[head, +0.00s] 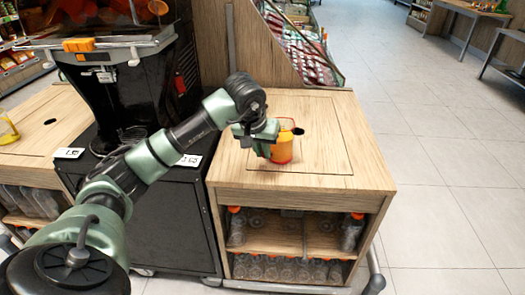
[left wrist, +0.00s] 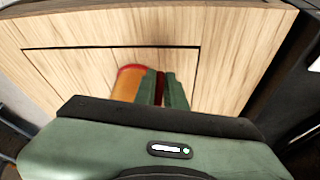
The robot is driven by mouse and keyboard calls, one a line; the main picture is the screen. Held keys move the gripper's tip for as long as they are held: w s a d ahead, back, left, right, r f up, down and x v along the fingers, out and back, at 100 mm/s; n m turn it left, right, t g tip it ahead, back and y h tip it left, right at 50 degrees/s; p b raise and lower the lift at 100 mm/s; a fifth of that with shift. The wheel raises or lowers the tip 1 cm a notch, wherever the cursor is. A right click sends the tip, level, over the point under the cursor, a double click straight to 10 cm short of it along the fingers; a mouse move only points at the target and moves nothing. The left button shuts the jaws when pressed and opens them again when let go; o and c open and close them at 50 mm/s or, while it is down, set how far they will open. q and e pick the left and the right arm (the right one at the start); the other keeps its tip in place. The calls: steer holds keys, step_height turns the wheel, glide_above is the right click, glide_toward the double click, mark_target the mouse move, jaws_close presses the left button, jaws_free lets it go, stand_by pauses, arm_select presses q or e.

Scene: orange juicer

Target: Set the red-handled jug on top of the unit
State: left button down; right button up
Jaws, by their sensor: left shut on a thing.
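The jug (head: 283,149) is clear with orange juice in it and a red handle and rim. It is upright at the top of the wooden unit (head: 340,175); I cannot tell whether its base touches the surface. My left gripper (head: 268,140) is shut on the jug's handle, at the jug's left side in the head view. In the left wrist view the orange jug (left wrist: 128,83) shows beside the fingers (left wrist: 163,88), with the dark red handle between them. The gripper body hides the lower part there. My right gripper is in neither view.
The unit's top has an inset panel and a dark round hole (head: 298,131) close to the jug. Bottles stand on the shelves (head: 285,245) below. A black juicer machine (head: 130,75) stands at left. The unit's top right side is clear.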

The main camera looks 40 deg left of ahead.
arm_select(q)
steer(key=c, duration=1.5)
jaws_free()
steer(key=shift+f, duration=0.1)
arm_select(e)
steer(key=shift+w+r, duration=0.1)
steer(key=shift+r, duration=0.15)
